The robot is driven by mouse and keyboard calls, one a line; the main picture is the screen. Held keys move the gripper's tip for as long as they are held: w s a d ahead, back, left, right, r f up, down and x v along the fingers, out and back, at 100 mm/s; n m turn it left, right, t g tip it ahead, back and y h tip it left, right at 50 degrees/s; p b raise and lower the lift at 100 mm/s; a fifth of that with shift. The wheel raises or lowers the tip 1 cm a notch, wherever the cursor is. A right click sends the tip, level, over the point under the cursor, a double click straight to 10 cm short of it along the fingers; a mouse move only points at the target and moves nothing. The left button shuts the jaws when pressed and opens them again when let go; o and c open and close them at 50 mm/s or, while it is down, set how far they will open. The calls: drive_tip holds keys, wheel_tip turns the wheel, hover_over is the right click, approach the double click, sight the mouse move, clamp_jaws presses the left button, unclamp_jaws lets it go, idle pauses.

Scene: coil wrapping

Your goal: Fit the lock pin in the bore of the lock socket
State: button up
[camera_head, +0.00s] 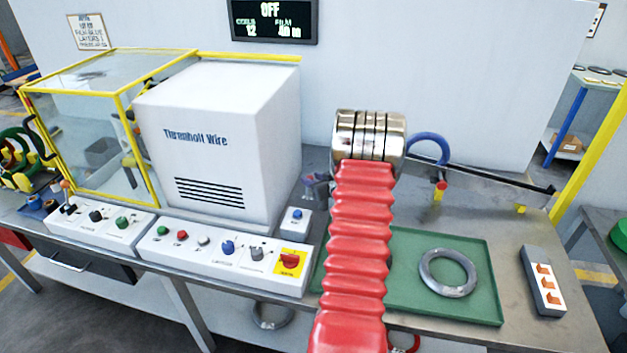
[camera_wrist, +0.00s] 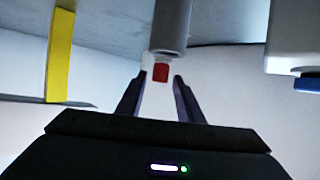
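In the wrist view my gripper (camera_wrist: 160,76) shows two dark fingers spread apart. A small red piece (camera_wrist: 160,72), perhaps the lock pin, shows between the fingertips, with a gap visible on each side. It lies in line with the end of a grey cylinder (camera_wrist: 172,28), perhaps the lock socket. I cannot tell whether the red piece sits in the cylinder or only in front of it. No bore is clearly visible. In the head view my red-sleeved arm hides my fingers and most of what lies behind it.
A green tray (camera_head: 477,308) with a grey ring (camera_head: 448,272) lies right of my arm. A blue ring (camera_head: 428,148) stands by a slanted metal rail (camera_head: 500,179). A white machine (camera_head: 215,140), control panels (camera_head: 225,254) and a small blue-button box (camera_head: 296,222) stand left. A pendant (camera_head: 542,280) lies far right.

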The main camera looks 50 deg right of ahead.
drive_tip(key=shift+o, duration=0.7)
drive_tip(key=shift+s, duration=0.1)
drive_tip(key=v, duration=1.3)
drive_tip(key=shift+s+a, duration=0.15)
drive_tip(key=shift+s, duration=0.1)
